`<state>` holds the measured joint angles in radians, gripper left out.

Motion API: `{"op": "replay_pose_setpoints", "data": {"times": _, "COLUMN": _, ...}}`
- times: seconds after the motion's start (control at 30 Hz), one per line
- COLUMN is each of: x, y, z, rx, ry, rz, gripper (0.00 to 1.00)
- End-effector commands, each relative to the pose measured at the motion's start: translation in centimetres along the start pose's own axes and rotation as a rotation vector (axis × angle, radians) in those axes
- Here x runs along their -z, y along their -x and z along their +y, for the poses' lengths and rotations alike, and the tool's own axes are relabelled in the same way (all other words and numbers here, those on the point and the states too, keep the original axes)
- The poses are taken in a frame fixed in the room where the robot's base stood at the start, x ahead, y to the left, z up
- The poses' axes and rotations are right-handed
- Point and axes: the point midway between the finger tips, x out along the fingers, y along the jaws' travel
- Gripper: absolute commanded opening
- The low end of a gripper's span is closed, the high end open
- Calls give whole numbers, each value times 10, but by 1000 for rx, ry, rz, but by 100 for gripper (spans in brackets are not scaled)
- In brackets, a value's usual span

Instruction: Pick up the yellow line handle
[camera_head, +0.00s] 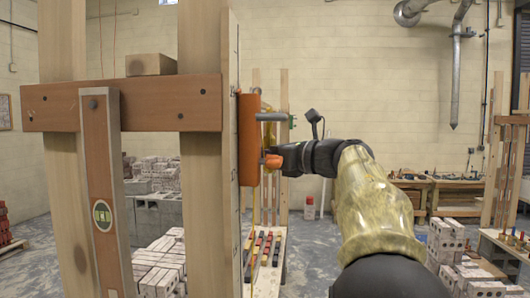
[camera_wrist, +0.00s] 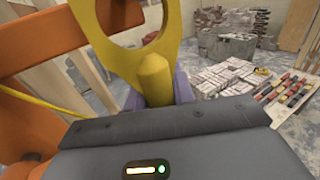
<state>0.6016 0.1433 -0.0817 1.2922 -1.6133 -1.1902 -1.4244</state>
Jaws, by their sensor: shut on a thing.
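The yellow line handle (camera_wrist: 154,78) fills the upper middle of the wrist view, with a thick stem and a flat ring above it. My gripper (camera_wrist: 158,94) is shut on the stem, with a purple-grey finger on either side. In the head view my gripper (camera_head: 277,157) is at the wooden post, just right of an orange piece (camera_head: 248,142). The handle is mostly hidden there behind the orange piece and my gripper.
A wooden frame with a crossbar (camera_head: 150,104) stands close at the left, carrying a spirit level (camera_head: 103,215). Stacked bricks (camera_head: 160,265) lie at the left. A yellow line (camera_wrist: 40,102) runs near the orange piece.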

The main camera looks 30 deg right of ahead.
Motion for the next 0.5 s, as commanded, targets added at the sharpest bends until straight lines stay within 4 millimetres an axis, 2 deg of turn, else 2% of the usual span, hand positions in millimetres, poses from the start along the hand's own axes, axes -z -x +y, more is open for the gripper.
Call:
{"op": "replay_pose_setpoints", "data": {"times": 0.3, "x": -12, "y": 2, "z": -2, "rx": 1, "ry": 2, "rz": 0, "gripper": 2}}
{"op": "replay_pose_setpoints", "data": {"times": 0.5, "x": -9, "y": 47, "z": -26, "rx": 7, "ry": 1, "rz": 0, "gripper": 2}}
